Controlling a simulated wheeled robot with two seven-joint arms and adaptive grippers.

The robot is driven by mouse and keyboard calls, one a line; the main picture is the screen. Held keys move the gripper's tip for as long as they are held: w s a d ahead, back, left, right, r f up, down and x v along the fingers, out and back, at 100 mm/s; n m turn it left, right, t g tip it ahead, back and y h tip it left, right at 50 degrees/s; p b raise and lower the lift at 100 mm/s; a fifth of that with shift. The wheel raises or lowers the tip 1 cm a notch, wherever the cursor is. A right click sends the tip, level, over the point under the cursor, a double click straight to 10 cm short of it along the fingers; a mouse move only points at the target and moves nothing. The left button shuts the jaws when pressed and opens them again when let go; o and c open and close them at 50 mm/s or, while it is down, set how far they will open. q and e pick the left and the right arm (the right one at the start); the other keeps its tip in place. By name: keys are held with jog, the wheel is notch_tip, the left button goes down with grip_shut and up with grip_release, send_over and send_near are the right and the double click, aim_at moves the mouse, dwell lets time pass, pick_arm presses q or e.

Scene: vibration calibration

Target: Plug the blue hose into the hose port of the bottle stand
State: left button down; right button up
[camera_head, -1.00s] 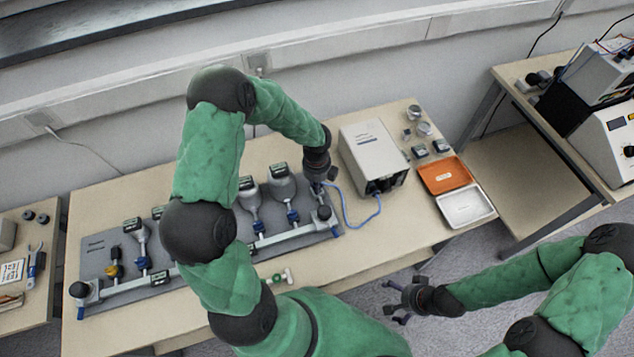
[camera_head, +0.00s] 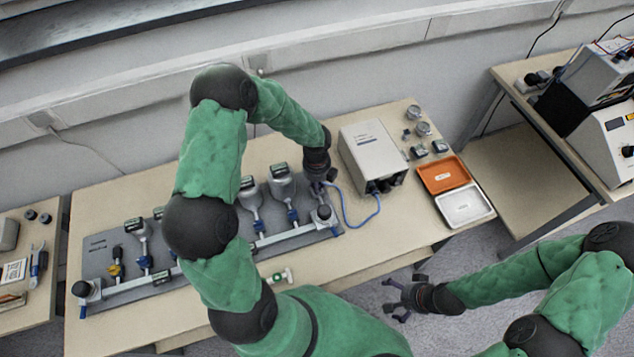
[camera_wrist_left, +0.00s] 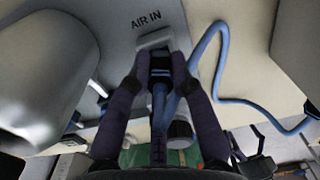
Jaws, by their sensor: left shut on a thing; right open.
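The blue hose (camera_head: 361,222) runs from the light grey box (camera_head: 370,148) across the table to my left gripper (camera_head: 321,186). In the left wrist view, my left gripper (camera_wrist_left: 158,72) is shut on the hose end, and the rest of the blue hose (camera_wrist_left: 217,75) curves off to the right. The hose end is at a grey port block (camera_wrist_left: 155,40) beneath the "AIR IN" label; whether it is seated inside is hidden by the fingers. The grey bottle stand (camera_head: 108,252) holds several upside-down bottles. My right gripper (camera_head: 392,298) is open and empty, off the table's front edge.
An orange tray (camera_head: 443,175) and a white tray (camera_head: 464,206) lie at the table's right end, with small metal parts behind them. A white and green fitting (camera_head: 279,277) lies near the front edge. The table between hose and trays is clear.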

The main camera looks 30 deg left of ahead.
pick_arm(q)
jog(key=shift+m+p, duration=2.25)
jog(key=shift+m, duration=0.05)
dwell(0.8)
jog(key=shift+m+p, duration=1.4)
dwell(0.4)
jog(key=c, duration=1)
grip_release()
jog(key=shift+r, duration=0.1)
jog(key=shift+r+p, duration=2.4)
